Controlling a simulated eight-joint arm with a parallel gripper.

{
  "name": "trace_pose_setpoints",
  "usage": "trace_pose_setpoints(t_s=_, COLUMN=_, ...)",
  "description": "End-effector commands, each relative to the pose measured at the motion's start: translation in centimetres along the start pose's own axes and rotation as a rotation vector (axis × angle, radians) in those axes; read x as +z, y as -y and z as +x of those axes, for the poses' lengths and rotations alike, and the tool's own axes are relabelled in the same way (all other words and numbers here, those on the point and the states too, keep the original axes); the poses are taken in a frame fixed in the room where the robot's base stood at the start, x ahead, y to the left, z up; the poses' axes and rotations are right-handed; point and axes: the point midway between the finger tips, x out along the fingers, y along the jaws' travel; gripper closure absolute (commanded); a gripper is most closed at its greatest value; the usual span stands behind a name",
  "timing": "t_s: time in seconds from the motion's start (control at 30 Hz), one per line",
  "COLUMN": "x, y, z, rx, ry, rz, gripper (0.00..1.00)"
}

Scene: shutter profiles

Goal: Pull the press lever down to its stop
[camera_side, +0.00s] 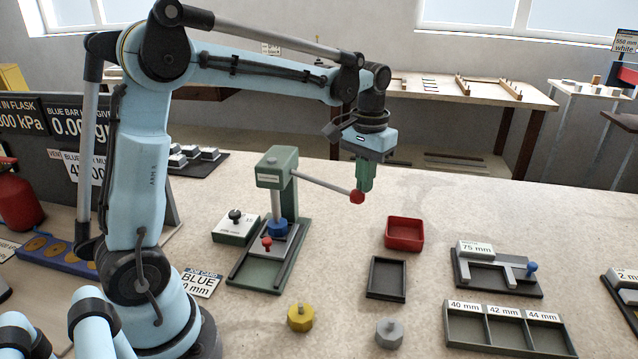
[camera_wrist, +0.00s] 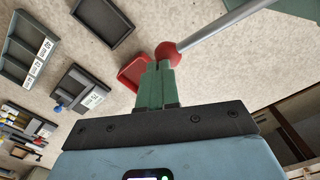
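The green press (camera_side: 275,180) stands on the bench left of my gripper. Its grey lever (camera_side: 318,184) runs out to the right, sloping slightly down, and ends in a red ball knob (camera_side: 357,197). My gripper (camera_side: 364,188) points down at the knob, its green fingers together. In the wrist view the fingertips (camera_wrist: 163,66) meet the edge of the red knob (camera_wrist: 167,50), with the lever (camera_wrist: 215,28) running to the upper right. The knob lies at the tips, not between the fingers; I cannot tell whether they touch it. A blue piece (camera_side: 277,228) sits under the press ram.
A red tray (camera_side: 404,234) and a black tray (camera_side: 387,278) lie on the bench right of the press. A yellow piece (camera_side: 300,316) and a grey piece (camera_side: 389,333) stand in front. A labelled three-slot rack (camera_side: 510,345) and a gauge (camera_side: 495,272) are farther right.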

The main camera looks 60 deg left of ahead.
Motion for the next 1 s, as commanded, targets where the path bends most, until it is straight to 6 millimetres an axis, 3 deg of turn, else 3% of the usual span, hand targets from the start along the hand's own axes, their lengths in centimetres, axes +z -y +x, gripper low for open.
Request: trace_pose_setpoints(t_s=1.0, x=0.1, y=0.3, z=2.2, rx=0.002, ry=-0.002, rz=0.001, gripper=1.00)
